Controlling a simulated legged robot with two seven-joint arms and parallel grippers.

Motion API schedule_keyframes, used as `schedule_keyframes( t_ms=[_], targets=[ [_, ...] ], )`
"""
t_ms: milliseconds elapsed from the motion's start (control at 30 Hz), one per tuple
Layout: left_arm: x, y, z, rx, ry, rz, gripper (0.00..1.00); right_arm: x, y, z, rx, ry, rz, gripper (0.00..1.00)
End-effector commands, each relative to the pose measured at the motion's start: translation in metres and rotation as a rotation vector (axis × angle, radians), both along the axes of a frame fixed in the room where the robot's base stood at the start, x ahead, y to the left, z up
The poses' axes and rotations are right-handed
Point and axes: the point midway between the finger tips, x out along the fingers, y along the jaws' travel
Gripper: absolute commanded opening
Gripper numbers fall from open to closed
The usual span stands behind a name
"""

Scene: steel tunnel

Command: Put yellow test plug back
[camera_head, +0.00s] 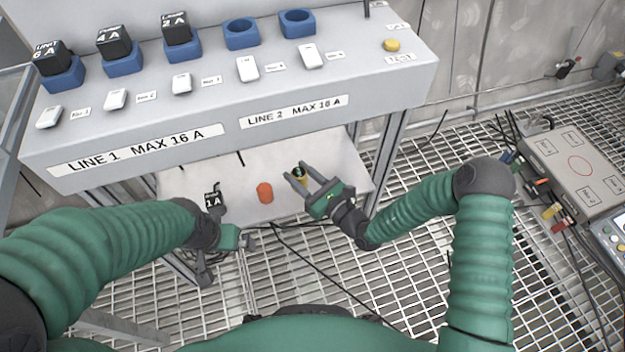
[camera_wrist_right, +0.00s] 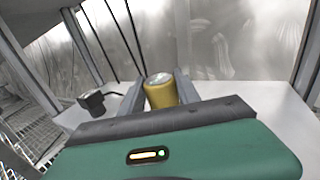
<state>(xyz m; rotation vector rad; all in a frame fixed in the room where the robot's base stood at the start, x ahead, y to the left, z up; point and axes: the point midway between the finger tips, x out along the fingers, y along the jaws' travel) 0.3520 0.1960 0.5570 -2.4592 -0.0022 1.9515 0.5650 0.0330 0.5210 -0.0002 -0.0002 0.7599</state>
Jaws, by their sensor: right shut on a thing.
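The yellow test plug (camera_head: 299,174) is a short cylinder with a dark-marked top, at the lower white shelf (camera_head: 335,165). My right gripper (camera_head: 302,176) reaches in from the right and is shut on it. In the right wrist view the yellow plug (camera_wrist_right: 162,94) stands upright between the two grey fingers. I cannot tell whether its base touches the shelf. My left gripper (camera_head: 246,240) is low at the shelf's front edge, below the black 1 A plug. Its fingers are too small and hidden to read.
An orange cylinder (camera_head: 265,193) and a black 1 A plug (camera_head: 212,200) are on the lower shelf. The panel above holds blue sockets, two of them empty (camera_head: 241,34) (camera_head: 297,23), white switches and a yellow button (camera_head: 391,45). Boxes with cables (camera_head: 580,170) are at right.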

Motion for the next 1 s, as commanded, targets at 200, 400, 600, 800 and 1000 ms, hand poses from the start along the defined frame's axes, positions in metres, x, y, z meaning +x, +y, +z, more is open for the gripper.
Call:
schedule_keyframes(
  t_ms=[200,400,600,800,1000],
  targets=[
    [0.0,0.0,-0.019,0.0,0.0,0.0,1.0,0.026,-0.027,-0.005,0.001,-0.003,0.0,0.0],
    [0.0,0.0,-0.049,0.0,0.0,0.0,1.0,0.034,-0.035,-0.036,0.001,0.002,0.003,0.0],
    [0.0,0.0,-0.051,0.0,0.0,0.0,1.0,0.034,-0.035,-0.039,0.001,0.0,0.002,0.0],
    [0.0,0.0,-0.052,0.0,0.0,0.0,1.0,0.034,-0.035,-0.042,0.002,0.001,0.001,0.0],
    [0.0,0.0,-0.051,0.0,0.0,0.0,1.0,0.034,-0.035,-0.042,0.001,0.001,0.002,0.6]
  ],
)
